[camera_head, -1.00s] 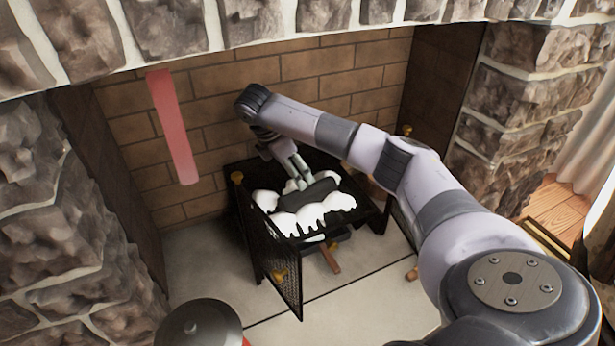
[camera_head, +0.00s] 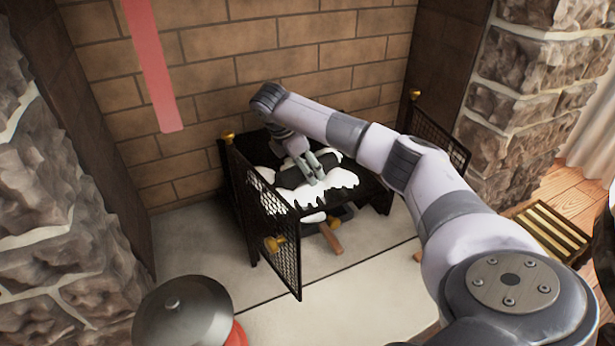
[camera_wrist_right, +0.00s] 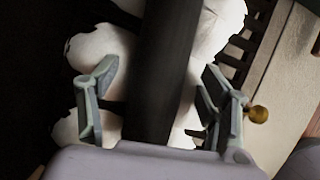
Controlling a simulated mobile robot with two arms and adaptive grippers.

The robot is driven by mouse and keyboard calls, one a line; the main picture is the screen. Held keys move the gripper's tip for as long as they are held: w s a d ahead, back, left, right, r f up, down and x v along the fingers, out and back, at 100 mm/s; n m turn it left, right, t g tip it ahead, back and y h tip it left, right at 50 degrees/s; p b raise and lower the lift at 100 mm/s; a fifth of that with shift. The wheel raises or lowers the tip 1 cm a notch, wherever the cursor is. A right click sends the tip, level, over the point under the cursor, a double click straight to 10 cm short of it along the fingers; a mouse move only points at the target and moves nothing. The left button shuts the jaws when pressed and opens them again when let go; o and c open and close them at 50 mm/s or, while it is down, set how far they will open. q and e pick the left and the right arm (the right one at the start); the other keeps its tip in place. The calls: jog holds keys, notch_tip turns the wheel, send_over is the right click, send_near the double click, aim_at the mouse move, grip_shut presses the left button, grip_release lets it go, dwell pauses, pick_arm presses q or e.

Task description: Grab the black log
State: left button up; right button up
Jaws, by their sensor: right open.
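The black log (camera_head: 292,174) lies on white, lumpy material (camera_head: 334,185) on top of a black metal stand in the fireplace. In the right wrist view the log (camera_wrist_right: 162,65) runs lengthwise between the two fingers. My right gripper (camera_head: 318,176) comes down over the log from above. In the right wrist view the right gripper (camera_wrist_right: 150,100) is open, with one finger on each side of the log and visible gaps beside it. The fingers partly hide the log in the head view. My left gripper is not in view.
A black mesh door (camera_head: 270,230) with gold knobs stands open at the front left of the stand. A dark round lid (camera_head: 180,312) is at the lower left. A wooden slatted piece (camera_head: 548,230) lies at the right. Brick wall (camera_head: 290,50) closes the back.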

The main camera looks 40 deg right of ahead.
jog(key=shift+d+f, duration=0.1)
jog(key=shift+f, duration=0.3)
jog(key=shift+r, duration=0.15)
jog(key=shift+c, duration=0.2)
jog(key=c, duration=1.3)
